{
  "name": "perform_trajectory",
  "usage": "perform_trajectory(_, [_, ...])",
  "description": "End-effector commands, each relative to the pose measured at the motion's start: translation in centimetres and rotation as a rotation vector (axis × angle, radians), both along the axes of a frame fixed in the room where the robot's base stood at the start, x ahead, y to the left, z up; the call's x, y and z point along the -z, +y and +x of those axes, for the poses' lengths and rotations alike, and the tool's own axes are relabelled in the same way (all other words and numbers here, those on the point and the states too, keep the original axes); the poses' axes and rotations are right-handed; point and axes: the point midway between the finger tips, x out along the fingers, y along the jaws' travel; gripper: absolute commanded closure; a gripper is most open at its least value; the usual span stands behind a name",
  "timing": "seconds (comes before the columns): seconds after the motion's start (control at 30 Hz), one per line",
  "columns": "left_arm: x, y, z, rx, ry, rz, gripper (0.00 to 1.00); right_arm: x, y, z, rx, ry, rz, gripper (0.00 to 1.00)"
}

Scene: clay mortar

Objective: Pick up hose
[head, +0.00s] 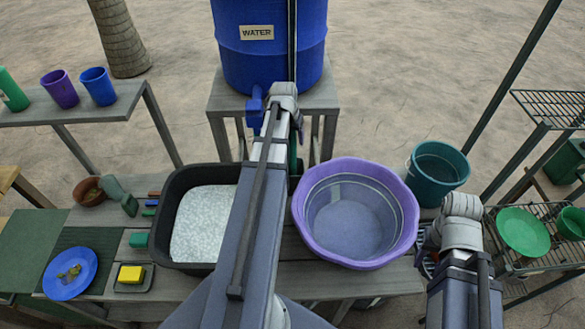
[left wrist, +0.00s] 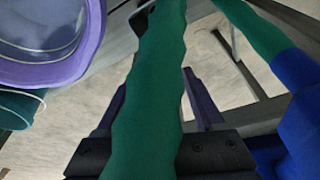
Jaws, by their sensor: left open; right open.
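The green hose (left wrist: 150,85) runs down the middle of the left wrist view, close to the camera. A small part of the hose (head: 293,152) shows in the head view, beside my left arm below the water barrel. My left gripper (left wrist: 155,105) is open, with a finger on each side of the hose. I cannot tell whether either finger touches it. Another green length shows at the top right of the left wrist view, beside a blue part. In the head view my left arm hides its jaws. My right wrist shows at the right, but its jaws are hidden.
The blue water barrel (head: 270,48) stands on a stand behind the table. A purple basin (head: 408,205), a black tub (head: 167,225) of pale material and a teal bucket (head: 438,176) crowd my arms. A blue plate (head: 60,285) lies at left. A wire rack (head: 550,262) stands at right.

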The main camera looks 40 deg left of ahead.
Motion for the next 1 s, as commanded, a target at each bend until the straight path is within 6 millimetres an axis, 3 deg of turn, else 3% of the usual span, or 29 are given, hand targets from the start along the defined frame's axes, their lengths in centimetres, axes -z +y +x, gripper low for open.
perform_trajectory(0.43, [4.9, -0.2, 0.6, 0.000, 0.000, 0.000, 0.30, 4.9, 0.0, 0.0, 0.000, 0.000, 0.000, 0.50])
perform_trajectory(0.77, [5.1, -0.2, 0.7, 0.000, -0.001, -0.001, 0.30, 5.1, 0.0, 0.0, 0.000, 0.000, 0.000, 0.50])
perform_trajectory(1.0, [5.1, -0.2, 0.7, 0.000, -0.001, -0.001, 0.57, 5.1, 0.0, 0.0, 0.000, 0.000, 0.000, 0.50])
